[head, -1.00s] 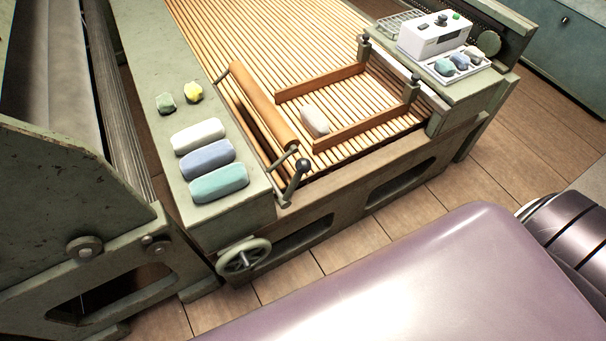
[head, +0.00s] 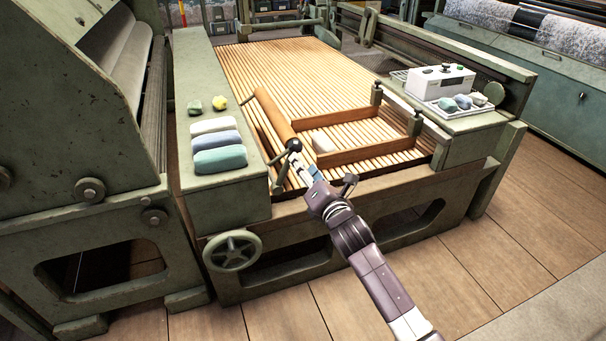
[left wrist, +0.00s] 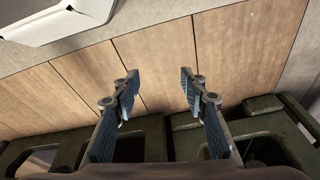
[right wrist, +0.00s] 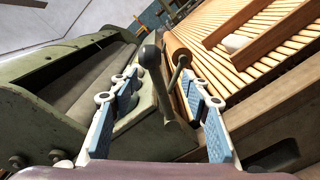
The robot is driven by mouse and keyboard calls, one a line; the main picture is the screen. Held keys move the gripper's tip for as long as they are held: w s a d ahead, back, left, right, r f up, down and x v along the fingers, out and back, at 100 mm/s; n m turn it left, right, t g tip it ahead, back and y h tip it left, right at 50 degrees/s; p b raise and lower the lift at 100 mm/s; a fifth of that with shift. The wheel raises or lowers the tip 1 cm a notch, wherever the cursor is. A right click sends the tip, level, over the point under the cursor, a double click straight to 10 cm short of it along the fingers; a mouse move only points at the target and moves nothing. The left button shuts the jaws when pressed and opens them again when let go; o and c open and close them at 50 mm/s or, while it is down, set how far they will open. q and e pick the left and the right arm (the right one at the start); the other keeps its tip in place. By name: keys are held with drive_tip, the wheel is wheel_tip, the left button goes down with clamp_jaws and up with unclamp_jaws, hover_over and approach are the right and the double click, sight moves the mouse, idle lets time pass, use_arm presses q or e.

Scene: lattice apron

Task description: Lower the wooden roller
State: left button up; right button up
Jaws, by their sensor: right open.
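The wooden roller (head: 270,112) lies along the left side of the slatted bed (head: 290,62), and its near end shows in the right wrist view (right wrist: 176,50). A crank lever with a dark ball knob (head: 294,145) stands at the roller's near end. My right gripper (head: 303,170) is at this lever. In the right wrist view its open fingers (right wrist: 160,88) have the lever (right wrist: 153,75) between them in the picture; I cannot tell whether they touch it. My left gripper (left wrist: 158,84) is open and empty above the wooden floor.
Blue, white and teal rounded blocks (head: 218,143) lie on the green ledge left of the bed. A handwheel (head: 232,250) is below it. Wooden rails (head: 345,157) and a pale block (head: 322,142) are on the bed. A white control box (head: 440,82) stands at right.

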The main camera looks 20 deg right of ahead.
sight(298, 150)
drive_tip(key=shift+s+r+n, duration=0.2)
drive_tip(key=shift+r+n, duration=0.2)
drive_tip(key=shift+r, duration=0.45)
drive_tip(key=shift+w+r, duration=0.1)
drive_tip(key=shift+r, duration=0.15)
drive_tip(key=w, duration=0.3)
drive_tip(key=w+b, duration=0.1)
drive_tip(key=w, duration=0.2)
drive_tip(key=shift+w+a+f, duration=0.1)
drive_tip(key=shift+a+f, duration=0.05)
use_arm(q)
drive_tip(key=shift+w+v, duration=0.25)
drive_tip(key=shift+v, duration=0.7)
drive_tip(key=shift+w+v, duration=0.2)
drive_tip(key=shift+v, duration=0.75)
drive_tip(key=shift+w+v, duration=0.25)
drive_tip(key=shift+v, duration=0.7)
use_arm(e)
drive_tip(key=shift+w, duration=0.75)
use_arm(q)
drive_tip(key=shift+s+r, duration=0.1)
drive_tip(key=shift+r, duration=0.1)
use_arm(e)
clamp_jaws()
